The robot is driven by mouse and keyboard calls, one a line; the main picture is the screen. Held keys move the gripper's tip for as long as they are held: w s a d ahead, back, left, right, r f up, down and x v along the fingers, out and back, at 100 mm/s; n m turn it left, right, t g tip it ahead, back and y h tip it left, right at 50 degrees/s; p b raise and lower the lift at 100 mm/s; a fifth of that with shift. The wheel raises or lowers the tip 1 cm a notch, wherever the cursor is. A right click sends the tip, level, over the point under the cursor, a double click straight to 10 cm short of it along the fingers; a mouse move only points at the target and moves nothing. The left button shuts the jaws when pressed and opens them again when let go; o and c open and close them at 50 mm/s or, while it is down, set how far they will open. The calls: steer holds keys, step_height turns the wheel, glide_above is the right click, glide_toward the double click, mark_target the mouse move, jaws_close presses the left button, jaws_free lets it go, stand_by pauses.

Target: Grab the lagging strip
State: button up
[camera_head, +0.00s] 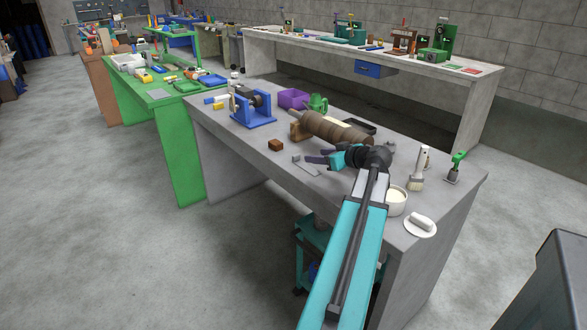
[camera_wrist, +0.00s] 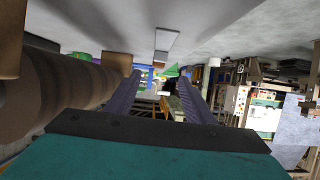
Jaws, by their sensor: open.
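A brown, banded wrapping of overlapping turns covers a thick cylinder (camera_head: 335,130) lying across the near grey bench; I take this wrapping to be the lagging strip, but no loose end is clear. A pale patch shows on its upper side. In the wrist view the wrapped cylinder (camera_wrist: 75,85) fills the left side. My gripper (camera_head: 315,156) is just in front of the cylinder, its dark purple fingers pointing left. In the wrist view my gripper (camera_wrist: 160,75) is open, with nothing held between the fingers. The cylinder lies beside the fingers, outside them; contact cannot be told.
A grey metal piece (camera_head: 305,166) and a brown block (camera_head: 276,145) lie on the bench nearby. A blue stand (camera_head: 253,107) is farther left.

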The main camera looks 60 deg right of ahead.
steer(key=shift+d, duration=0.1)
steer(key=shift+w, duration=0.15)
steer(key=p, duration=0.1)
glide_toward(296, 155)
steer(key=x, duration=0.4)
steer(key=shift+w+d, duration=0.25)
steer(key=shift+d, duration=0.05)
steer(key=shift+w+f, duration=0.2)
steer(key=shift+w, duration=0.1)
steer(key=shift+p+x, duration=0.7)
steer(key=shift+x, duration=1.95)
steer(key=shift+c, duration=0.3)
steer(key=c, duration=1)
